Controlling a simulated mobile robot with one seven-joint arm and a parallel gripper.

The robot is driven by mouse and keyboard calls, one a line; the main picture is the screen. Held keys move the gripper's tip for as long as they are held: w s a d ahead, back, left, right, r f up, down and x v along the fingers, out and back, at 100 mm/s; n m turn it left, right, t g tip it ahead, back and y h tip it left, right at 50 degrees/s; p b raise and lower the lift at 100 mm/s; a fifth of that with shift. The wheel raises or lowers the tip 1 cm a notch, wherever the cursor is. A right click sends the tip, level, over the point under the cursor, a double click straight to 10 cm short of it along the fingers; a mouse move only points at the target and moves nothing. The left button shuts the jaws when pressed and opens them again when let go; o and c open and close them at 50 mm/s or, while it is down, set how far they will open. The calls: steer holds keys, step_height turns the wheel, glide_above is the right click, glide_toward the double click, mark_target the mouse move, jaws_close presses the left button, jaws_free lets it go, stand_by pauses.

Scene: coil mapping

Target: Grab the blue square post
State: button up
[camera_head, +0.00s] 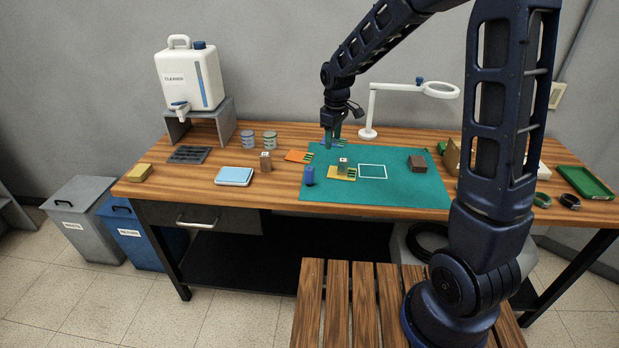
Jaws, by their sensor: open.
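The blue square post (309,176) stands upright near the front left edge of the green mat (415,194) on the wooden table. My gripper (332,143) hangs pointing down above the back left part of the mat, behind and a little to the right of the post. The gripper is open and apart from the post. Its fingers look empty, though they are small in this view.
A yellow board with a grey block (343,164) stands just right of the post. A white magnifier lamp (368,110) stands behind. A brown block (417,163) sits on the mat's right.

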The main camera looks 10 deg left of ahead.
mark_target(309, 176)
steer(key=a+f+n, duration=0.1)
steer(key=a+f, duration=0.2)
steer(key=a+f+n, duration=0.1)
steer(key=a+f, duration=0.2)
steer(key=a, duration=0.1)
steer(key=shift+w+a+f+g, duration=0.15)
steer(key=shift+w+f+g, duration=0.05)
steer(key=shift+f+g, duration=0.2)
steer(key=shift+w+a+f, duration=0.1)
steer(key=shift+a+f, duration=0.05)
steer(key=shift+f, duration=2.55)
steer(key=shift+a+f, duration=0.1)
steer(key=shift+f, duration=2.55)
steer(key=c, duration=1.1)
steer(key=shift+r, duration=0.1)
